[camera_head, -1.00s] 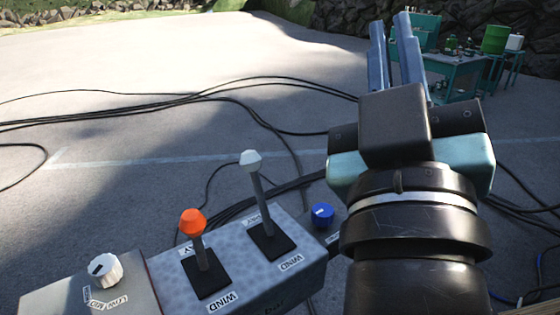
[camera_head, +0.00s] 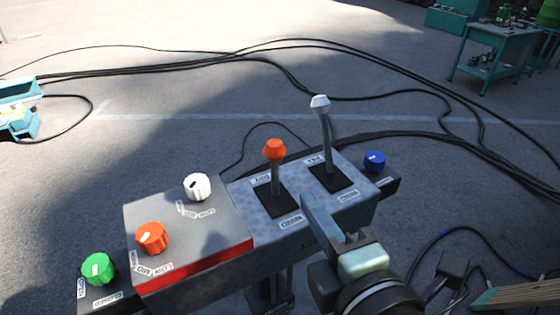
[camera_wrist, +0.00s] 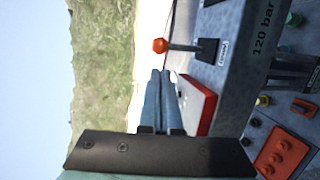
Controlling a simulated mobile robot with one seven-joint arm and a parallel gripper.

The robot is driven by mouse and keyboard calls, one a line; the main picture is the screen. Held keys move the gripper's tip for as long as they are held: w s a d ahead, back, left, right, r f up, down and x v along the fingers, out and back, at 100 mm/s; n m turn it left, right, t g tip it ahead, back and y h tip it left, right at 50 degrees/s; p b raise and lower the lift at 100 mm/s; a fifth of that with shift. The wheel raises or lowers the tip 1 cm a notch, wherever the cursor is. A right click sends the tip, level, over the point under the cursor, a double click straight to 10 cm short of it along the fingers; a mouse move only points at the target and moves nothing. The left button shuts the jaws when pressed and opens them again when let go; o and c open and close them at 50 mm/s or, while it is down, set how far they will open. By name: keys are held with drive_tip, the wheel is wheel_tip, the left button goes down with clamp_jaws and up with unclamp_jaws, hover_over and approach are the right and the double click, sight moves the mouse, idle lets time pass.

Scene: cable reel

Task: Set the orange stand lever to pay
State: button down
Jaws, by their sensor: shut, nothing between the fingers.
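The orange-knobbed lever (camera_head: 274,150) rises from a black slot plate on a grey console (camera_head: 232,187). It stands near upright; its exact setting is hard to tell. A small label that looks like PAY lies at the plate's far end, and a WIND label at its near end. My gripper (camera_head: 312,203) is shut and empty, just right of and nearer than the orange lever's plate in the head view, apart from the lever. In the wrist view the closed blue fingers (camera_wrist: 160,78) point toward the orange knob (camera_wrist: 160,45), with a gap between.
A white-knobbed lever (camera_head: 320,104) stands right of the orange one, close to my gripper. A blue knob (camera_head: 375,161) is at the far right. White (camera_head: 197,187), orange (camera_head: 152,238) and green (camera_head: 98,268) dials sit left. Cables lie on open pavement behind.

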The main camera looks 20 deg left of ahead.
drive_tip(key=p, duration=0.5)
approach(268, 144)
drive_tip(key=w, duration=0.1)
drive_tip(key=w+a+f, duration=0.1)
drive_tip(key=w+f, duration=0.1)
drive_tip(key=shift+w+a, duration=0.2)
drive_tip(key=shift+a, duration=0.05)
drive_tip(key=shift+w+a+f+p, duration=0.2)
drive_tip(key=shift+w+a+p, duration=0.2)
drive_tip(key=shift+w+a, duration=0.1)
drive_tip(key=shift+d, duration=0.1)
drive_tip(key=shift+w+a+b, duration=0.25)
drive_tip(key=shift+a+b, duration=0.1)
drive_tip(key=shift+b, duration=0.5)
drive_tip(key=shift+g+h, duration=0.3)
drive_tip(key=w+a, duration=0.1)
drive_tip(key=w+a+r+b, duration=0.1)
drive_tip(key=a, duration=0.1)
drive_tip(key=shift+w+r, duration=0.2)
drive_tip(key=shift+r, duration=0.05)
drive_tip(key=shift+w+a+f+g+h, duration=0.15)
drive_tip(key=shift+a+f+g+h, duration=0.05)
drive_tip(key=shift+a+g+h, duration=0.1)
drive_tip(key=shift+d, duration=0.1)
